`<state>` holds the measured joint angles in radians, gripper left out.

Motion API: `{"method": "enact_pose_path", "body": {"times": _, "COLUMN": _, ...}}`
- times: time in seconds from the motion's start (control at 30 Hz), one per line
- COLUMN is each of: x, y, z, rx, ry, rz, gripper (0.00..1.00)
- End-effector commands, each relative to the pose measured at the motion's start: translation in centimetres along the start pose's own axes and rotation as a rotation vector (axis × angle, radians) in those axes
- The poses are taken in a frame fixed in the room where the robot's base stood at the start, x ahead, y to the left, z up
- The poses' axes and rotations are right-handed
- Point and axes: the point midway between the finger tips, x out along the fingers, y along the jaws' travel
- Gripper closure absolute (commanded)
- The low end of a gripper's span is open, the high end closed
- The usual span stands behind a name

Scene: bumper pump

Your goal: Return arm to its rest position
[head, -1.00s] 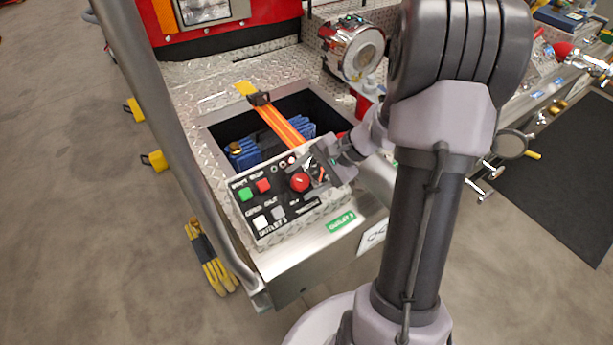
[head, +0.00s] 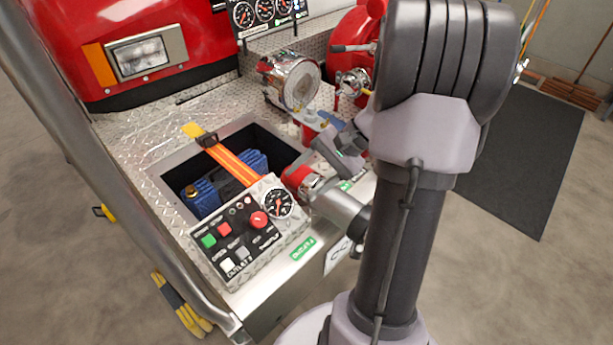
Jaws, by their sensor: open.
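My gripper (head: 330,146) is grey with dark fingers. It is open and looks empty, held above the deck beyond the right end of the control panel (head: 250,235). It is apart from the panel's buttons and gauge. My arm (head: 440,70) rises large at the right and hides the links behind it.
A red and silver fitting with a grey pipe (head: 343,210) sticks out close below my gripper. An open well (head: 165,170) holds blue folded hose. A tubular rail (head: 85,150) runs along the left.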

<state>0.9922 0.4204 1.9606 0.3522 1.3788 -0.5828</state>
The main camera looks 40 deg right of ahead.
Motion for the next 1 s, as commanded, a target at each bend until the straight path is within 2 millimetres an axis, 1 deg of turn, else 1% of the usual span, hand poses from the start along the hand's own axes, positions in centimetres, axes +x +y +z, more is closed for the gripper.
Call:
{"method": "enact_pose_path", "body": {"times": 0.2, "x": 0.0, "y": 0.0, "z": 0.0, "rx": 0.000, "ry": 0.000, "rz": 0.000, "gripper": 0.40}}
{"method": "enact_pose_path", "body": {"times": 0.27, "x": 0.1, "y": -0.3, "z": 0.5, "rx": -0.013, "ry": 0.001, "rz": 0.010, "gripper": 0.40}}
{"method": "enact_pose_path", "body": {"times": 0.33, "x": 0.3, "y": -1.8, "z": 2.8, "rx": -0.071, "ry": 0.012, "rz": 0.056, "gripper": 0.40}}
{"method": "enact_pose_path", "body": {"times": 0.37, "x": 0.5, "y": -2.7, "z": 4.6, "rx": -0.115, "ry": 0.021, "rz": 0.089, "gripper": 0.40}}
{"method": "enact_pose_path", "body": {"times": 0.4, "x": 0.8, "y": -3.9, "z": 7.5, "rx": -0.190, "ry": 0.040, "rz": 0.139, "gripper": 0.40}}
{"method": "enact_pose_path", "body": {"times": 0.43, "x": 1.1, "y": -4.7, "z": 10.1, "rx": -0.255, "ry": 0.057, "rz": 0.178, "gripper": 0.40}}
{"method": "enact_pose_path", "body": {"times": 0.47, "x": 1.2, "y": -5.2, "z": 12.7, "rx": -0.324, "ry": 0.079, "rz": 0.214, "gripper": 0.40}}
{"method": "enact_pose_path", "body": {"times": 0.5, "x": 1.4, "y": -5.5, "z": 16.0, "rx": -0.417, "ry": 0.112, "rz": 0.253, "gripper": 0.40}}
{"method": "enact_pose_path", "body": {"times": 0.57, "x": 1.5, "y": -5.4, "z": 20.5, "rx": -0.556, "ry": 0.167, "rz": 0.288, "gripper": 0.40}}
{"method": "enact_pose_path", "body": {"times": 0.6, "x": 1.4, "y": -5.0, "z": 23.0, "rx": -0.643, "ry": 0.203, "rz": 0.295, "gripper": 0.40}}
{"method": "enact_pose_path", "body": {"times": 0.7, "x": 1.2, "y": -3.6, "z": 27.5, "rx": -0.822, "ry": 0.276, "rz": 0.276, "gripper": 0.40}}
{"method": "enact_pose_path", "body": {"times": 0.8, "x": 1.0, "y": -2.6, "z": 29.6, "rx": -0.926, "ry": 0.319, "rz": 0.243, "gripper": 0.40}}
{"method": "enact_pose_path", "body": {"times": 0.83, "x": 1.0, "y": -2.5, "z": 29.9, "rx": -0.943, "ry": 0.325, "rz": 0.235, "gripper": 0.40}}
{"method": "enact_pose_path", "body": {"times": 1.0, "x": 0.9, "y": -2.2, "z": 30.3, "rx": -0.965, "ry": 0.337, "rz": 0.224, "gripper": 0.40}}
